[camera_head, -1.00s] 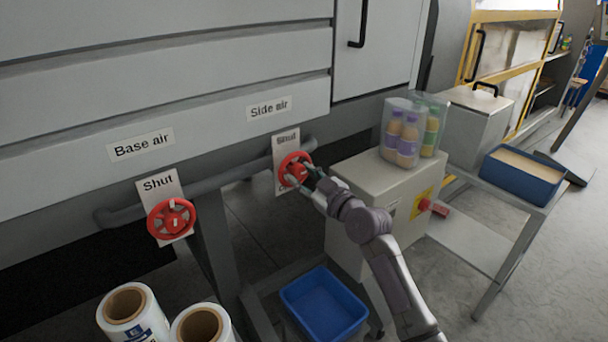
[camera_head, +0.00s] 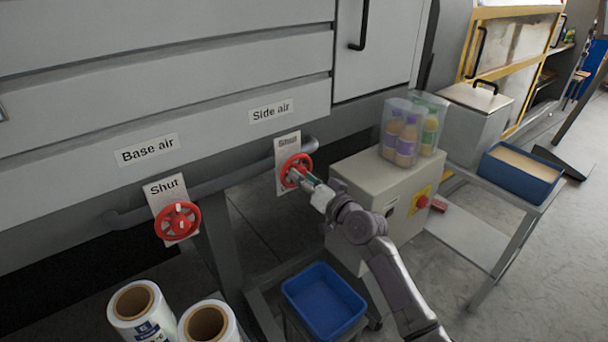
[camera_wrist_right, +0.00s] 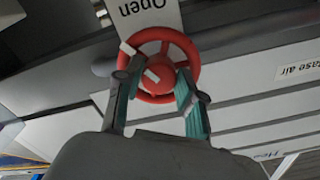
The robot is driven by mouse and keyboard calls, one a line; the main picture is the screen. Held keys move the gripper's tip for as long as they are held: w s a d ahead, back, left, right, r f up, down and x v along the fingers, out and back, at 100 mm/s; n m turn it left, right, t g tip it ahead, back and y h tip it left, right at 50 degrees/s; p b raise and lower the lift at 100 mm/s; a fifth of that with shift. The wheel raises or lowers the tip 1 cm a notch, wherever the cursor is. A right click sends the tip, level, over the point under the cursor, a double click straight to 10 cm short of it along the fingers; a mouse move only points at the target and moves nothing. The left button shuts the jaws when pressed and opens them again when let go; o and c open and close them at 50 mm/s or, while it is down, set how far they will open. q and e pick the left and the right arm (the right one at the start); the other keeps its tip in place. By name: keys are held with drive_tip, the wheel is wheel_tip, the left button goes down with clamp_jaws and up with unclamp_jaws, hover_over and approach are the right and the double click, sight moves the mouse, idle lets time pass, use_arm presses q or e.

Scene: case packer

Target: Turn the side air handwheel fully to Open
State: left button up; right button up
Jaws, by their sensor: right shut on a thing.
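The side air handwheel (camera_head: 296,169) is a red wheel on a pipe, below the "Side air" label (camera_head: 271,111). A card behind it reads "Shut" at its top; its lower part is mostly hidden in the head view. My right gripper (camera_head: 300,177) is at the wheel. In the right wrist view the gripper (camera_wrist_right: 153,88) has its two fingers on the red wheel (camera_wrist_right: 191,52), either side of the hub, with white marks on rim and hub. The "Open" end of the card (camera_wrist_right: 146,12) shows beyond the rim there. My left gripper is out of view.
The base air handwheel (camera_head: 178,221), also red, is to the left on the same pipe. A grey box (camera_head: 392,185) with bottles in a clear bin (camera_head: 412,128) stands close right of my arm. A blue bin (camera_head: 324,300) and white rolls (camera_head: 143,312) are below.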

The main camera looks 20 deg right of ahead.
drive_tip(key=m+p, duration=0.2)
drive_tip(key=m, duration=0.4)
drive_tip(key=shift+r, duration=0.1)
idle(0.6)
drive_tip(key=o, duration=1.1)
drive_tip(key=shift+o, duration=0.2)
drive_tip(key=v, duration=1.2)
